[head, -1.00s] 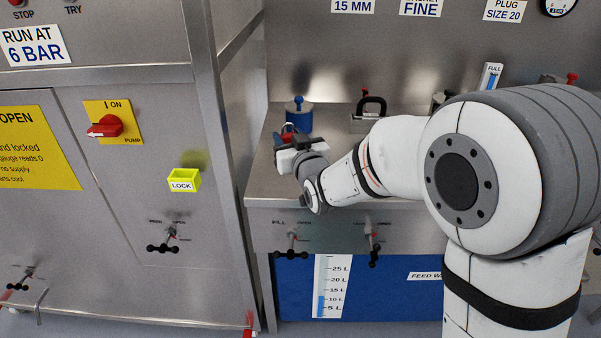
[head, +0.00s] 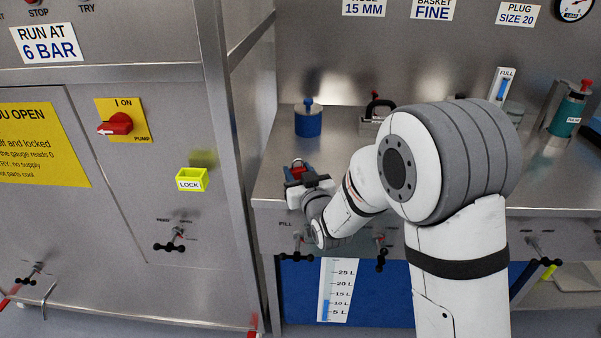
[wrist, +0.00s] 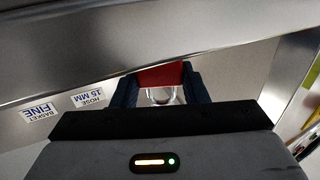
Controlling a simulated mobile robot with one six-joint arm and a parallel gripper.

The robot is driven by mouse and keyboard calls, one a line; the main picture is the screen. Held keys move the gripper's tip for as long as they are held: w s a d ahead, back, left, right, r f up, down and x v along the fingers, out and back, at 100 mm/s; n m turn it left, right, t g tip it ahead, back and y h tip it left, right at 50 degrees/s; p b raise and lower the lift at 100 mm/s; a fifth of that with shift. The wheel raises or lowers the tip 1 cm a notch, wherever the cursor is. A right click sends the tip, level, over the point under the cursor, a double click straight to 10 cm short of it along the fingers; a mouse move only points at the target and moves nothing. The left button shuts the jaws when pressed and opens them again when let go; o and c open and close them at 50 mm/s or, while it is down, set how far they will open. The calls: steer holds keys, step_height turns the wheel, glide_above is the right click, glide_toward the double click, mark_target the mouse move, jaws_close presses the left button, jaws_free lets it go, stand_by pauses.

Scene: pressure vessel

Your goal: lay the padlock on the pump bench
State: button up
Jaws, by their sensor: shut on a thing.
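The red padlock (wrist: 160,76) is between the two dark fingers of my gripper (wrist: 158,88) in the wrist view, with its pale shackle toward the palm. In the head view the padlock (head: 297,168) shows as a small red patch between the fingertips of my gripper (head: 298,172). My gripper is shut on it, over the front left part of the steel pump bench (head: 345,165). I cannot tell whether the padlock touches the bench top.
A blue canister (head: 308,122) stands behind my gripper on the bench. A block with a black handle (head: 377,112) stands further right. The cabinet with the yellow lock box (head: 191,180) borders the bench on the left. Small valve handles (head: 297,243) stick out below the bench's front edge.

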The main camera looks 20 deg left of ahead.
steer(key=shift+f+b, duration=0.25)
steer(key=shift+b, duration=0.05)
steer(key=o, duration=1.1)
steer(key=shift+r, duration=0.1)
